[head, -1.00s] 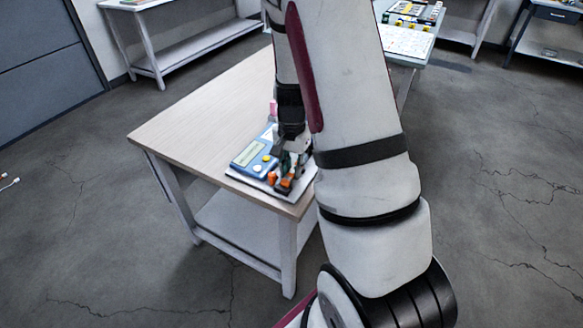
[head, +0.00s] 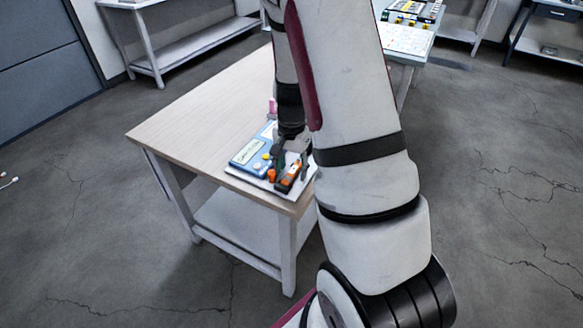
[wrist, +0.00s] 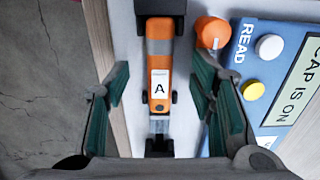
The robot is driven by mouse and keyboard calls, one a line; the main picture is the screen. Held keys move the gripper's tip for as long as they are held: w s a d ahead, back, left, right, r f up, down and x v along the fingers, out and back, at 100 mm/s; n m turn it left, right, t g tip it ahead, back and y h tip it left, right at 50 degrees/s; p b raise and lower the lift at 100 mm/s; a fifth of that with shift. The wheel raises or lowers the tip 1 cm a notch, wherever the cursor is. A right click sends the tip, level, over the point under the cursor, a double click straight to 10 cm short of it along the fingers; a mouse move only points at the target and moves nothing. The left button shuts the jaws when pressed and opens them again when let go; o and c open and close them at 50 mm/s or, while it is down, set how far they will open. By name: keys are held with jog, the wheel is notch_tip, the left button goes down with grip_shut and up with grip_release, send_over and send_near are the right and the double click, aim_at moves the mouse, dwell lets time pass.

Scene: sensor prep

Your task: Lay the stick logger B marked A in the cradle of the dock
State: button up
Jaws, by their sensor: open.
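The orange stick logger B (wrist: 158,60) has a grey band and a white label marked A. In the wrist view it lies lengthwise in the dark cradle (wrist: 160,7), with a clear or pale end toward me. It also shows in the head view (head: 293,173). My gripper (wrist: 160,72) is open, with one green-padded finger on each side of the logger and visible gaps to both. The blue dock unit (head: 252,153) is beside the cradle; its display (wrist: 304,90) reads CAP IS ON. My gripper partly hides the logger in the head view.
A separate orange round piece (wrist: 212,33) stands beside the logger, near the READ lettering and the white and yellow buttons. A pink object (head: 273,105) stands behind the dock. The left part of the wooden table (head: 190,125) is clear; its front edge is close to the dock.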

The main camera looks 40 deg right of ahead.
jog(key=shift+r+p, duration=0.5)
jog(key=shift+r, duration=0.15)
dwell(0.5)
jog(key=shift+r+p, duration=2.1)
jog(key=shift+r, duration=0.85)
jog(key=shift+a+r, duration=0.1)
jog(key=s+a+r+n+t+p, duration=0.1)
jog(key=s+a+r+n, duration=0.2)
jog(key=a+r, duration=0.5)
jog(key=s+a+r+n+t+p, duration=0.1)
jog(key=s+a+r+n, duration=0.35)
jog(key=r, duration=0.75)
jog(key=s+a+r+n+t, duration=0.1)
jog(key=s+a+r+n, duration=0.2)
jog(key=s, duration=0.4)
jog(key=s+a+r+n+t+p, duration=0.1)
jog(key=s+a+r+n, duration=0.2)
jog(key=s, duration=0.5)
notch_tip(320, 180, up, 3)
jog(key=shift+a+f, duration=0.1)
jog(key=shift+a, duration=0.4)
